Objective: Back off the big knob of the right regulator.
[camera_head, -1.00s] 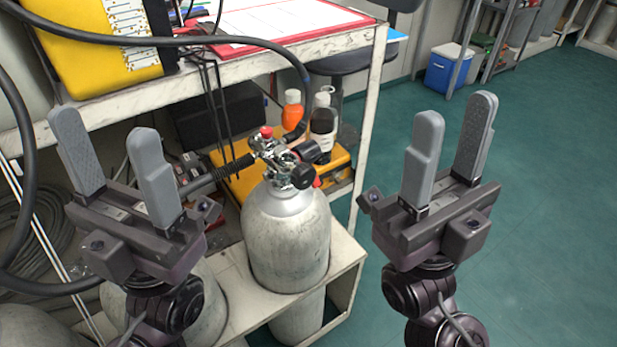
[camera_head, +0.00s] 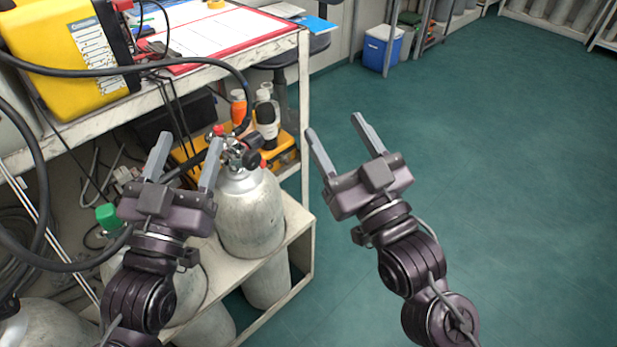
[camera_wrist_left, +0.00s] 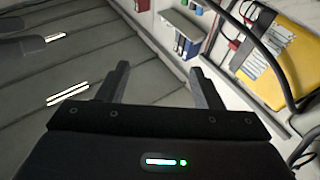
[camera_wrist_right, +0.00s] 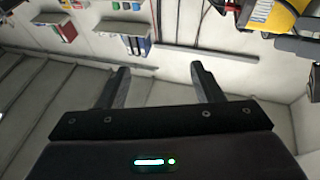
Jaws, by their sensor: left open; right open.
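A grey cylinder (camera_head: 249,212) stands in the white rack with a chrome valve fitting (camera_head: 236,152) on top, carrying black and red knobs. I cannot tell whether any of these is the big knob of the right regulator; no pair of regulators shows clearly. My left gripper (camera_head: 187,146) is open and empty, its fingers pointing up; in the head view its right finger lies just left of the fitting. My right gripper (camera_head: 335,129) is open and empty over the floor, right of the rack. Neither wrist view shows anything between the fingers.
A yellow case (camera_head: 65,60) and a red-edged board (camera_head: 215,40) are on the white bench. Black hoses (camera_head: 150,68) loop in front of it. Bottles (camera_head: 266,115) stand on the lower shelf. A green-topped part (camera_head: 108,215) is at lower left.

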